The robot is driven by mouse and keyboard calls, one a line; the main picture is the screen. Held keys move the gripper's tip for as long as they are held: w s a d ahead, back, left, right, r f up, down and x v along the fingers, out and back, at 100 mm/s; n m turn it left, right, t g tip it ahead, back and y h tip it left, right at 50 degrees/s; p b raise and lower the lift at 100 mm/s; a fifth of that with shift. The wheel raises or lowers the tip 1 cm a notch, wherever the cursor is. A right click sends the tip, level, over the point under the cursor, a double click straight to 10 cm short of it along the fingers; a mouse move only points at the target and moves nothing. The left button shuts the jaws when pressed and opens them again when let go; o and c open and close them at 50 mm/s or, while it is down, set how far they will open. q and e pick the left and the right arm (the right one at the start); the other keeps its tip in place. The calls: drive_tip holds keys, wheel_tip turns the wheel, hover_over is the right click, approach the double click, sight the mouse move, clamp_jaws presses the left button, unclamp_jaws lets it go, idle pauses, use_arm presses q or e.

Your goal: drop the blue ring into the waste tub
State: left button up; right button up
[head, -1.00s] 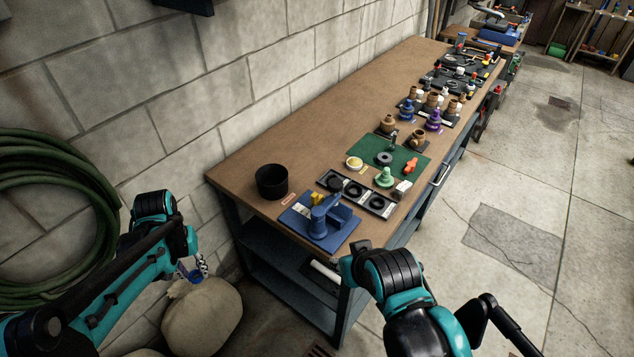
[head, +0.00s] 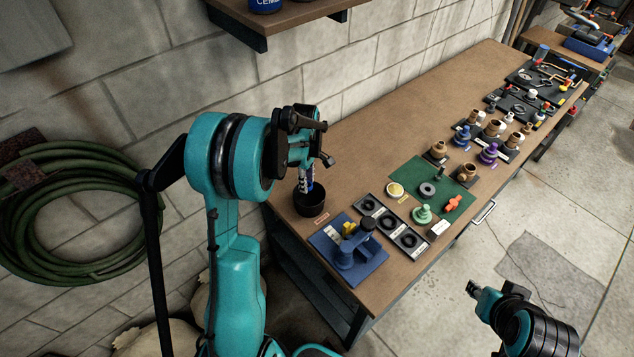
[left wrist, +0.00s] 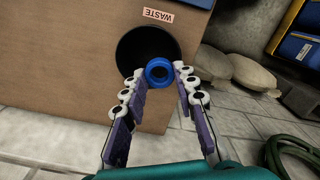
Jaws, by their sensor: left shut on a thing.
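The blue ring (left wrist: 158,71) is held between the fingertips of my left gripper (left wrist: 159,74) in the left wrist view. The black waste tub (head: 325,217) stands on the near left corner of the bench. In the wrist view the ring overlaps the dark mouth of the tub (left wrist: 133,48), near its rim. In the head view my left gripper (head: 306,182) points down over the tub; the ring there is too small to make out. My right gripper (head: 478,291) is off the bench at lower right, its jaws unclear.
A WASTE label (left wrist: 163,15) lies beside the tub. A blue fixture (head: 347,252) and a dark tray of black rings (head: 390,224) sit to its right. A green mat (head: 432,188) with fittings lies behind. A wall shelf (head: 285,22) overhangs at the top.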

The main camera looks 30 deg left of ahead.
use_arm(q)
drive_tip(key=shift+n, duration=0.4)
drive_tip(key=f+b, duration=0.1)
drive_tip(key=f, duration=0.1)
drive_tip(key=f+b, duration=0.1)
drive_tip(key=f, duration=0.1)
drive_tip(key=f+b, duration=0.1)
drive_tip(key=b, duration=0.1)
drive_tip(key=shift+w+a+f, duration=0.1)
drive_tip(key=shift+a+f, duration=0.2)
drive_tip(key=shift+f, duration=0.1)
drive_tip(key=o, duration=0.8)
drive_tip(key=shift+r, duration=0.1)
wheel_tip(320, 180, up, 12)
